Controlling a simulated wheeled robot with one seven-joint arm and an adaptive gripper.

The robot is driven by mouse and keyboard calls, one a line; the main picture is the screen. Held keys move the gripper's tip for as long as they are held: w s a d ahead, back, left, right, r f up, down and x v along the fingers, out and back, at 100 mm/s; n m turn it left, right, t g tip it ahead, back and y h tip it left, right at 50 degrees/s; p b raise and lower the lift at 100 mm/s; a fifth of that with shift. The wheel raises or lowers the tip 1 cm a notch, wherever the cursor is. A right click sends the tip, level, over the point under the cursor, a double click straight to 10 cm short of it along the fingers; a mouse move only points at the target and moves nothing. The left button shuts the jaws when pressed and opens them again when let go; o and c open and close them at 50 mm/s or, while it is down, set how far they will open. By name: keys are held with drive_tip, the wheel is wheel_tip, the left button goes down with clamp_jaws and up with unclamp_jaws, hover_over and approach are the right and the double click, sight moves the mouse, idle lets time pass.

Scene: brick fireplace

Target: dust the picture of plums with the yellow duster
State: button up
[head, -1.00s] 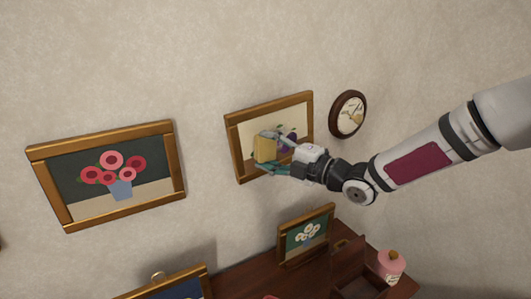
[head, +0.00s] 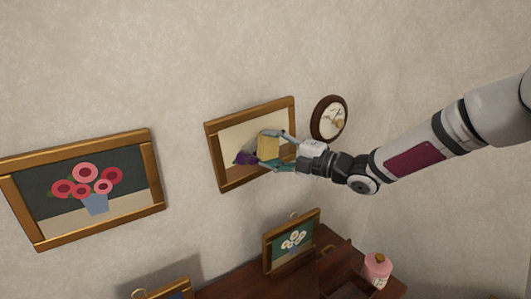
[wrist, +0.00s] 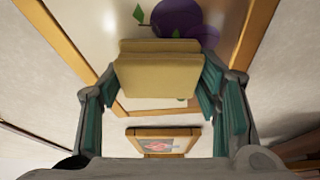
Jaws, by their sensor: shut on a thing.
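The picture of plums (head: 235,138) hangs on the wall in a gold-brown frame, with purple plums and green leaves on a cream ground. In the wrist view its canvas (wrist: 112,30) and a purple plum (wrist: 178,16) show beyond the duster. The yellow duster (head: 268,147) is a block in front of the middle-right of the picture and hides part of it. My gripper (head: 280,149) is shut on the duster. In the wrist view the duster (wrist: 158,78) sits between both fingers. I cannot tell whether it touches the canvas.
A round clock (head: 329,119) hangs close right of the picture. A red-flower picture (head: 95,165) hangs left. Below, a dark wooden surface (head: 240,283) carries a white-flower picture (head: 292,243), a box (head: 345,268) and a pink bottle (head: 377,270).

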sight(235, 154)
drive_tip(key=shift+w+d+r+b, duration=0.2)
drive_tip(key=shift+w+d, duration=0.4)
drive_tip(key=shift+d, duration=0.35)
drive_tip(key=shift+w+d+r+b, duration=0.15)
drive_tip(key=shift+w+d, duration=0.45)
drive_tip(key=shift+d, duration=0.35)
drive_tip(key=shift+a+f, duration=0.1)
drive_tip(key=shift+a, duration=0.1)
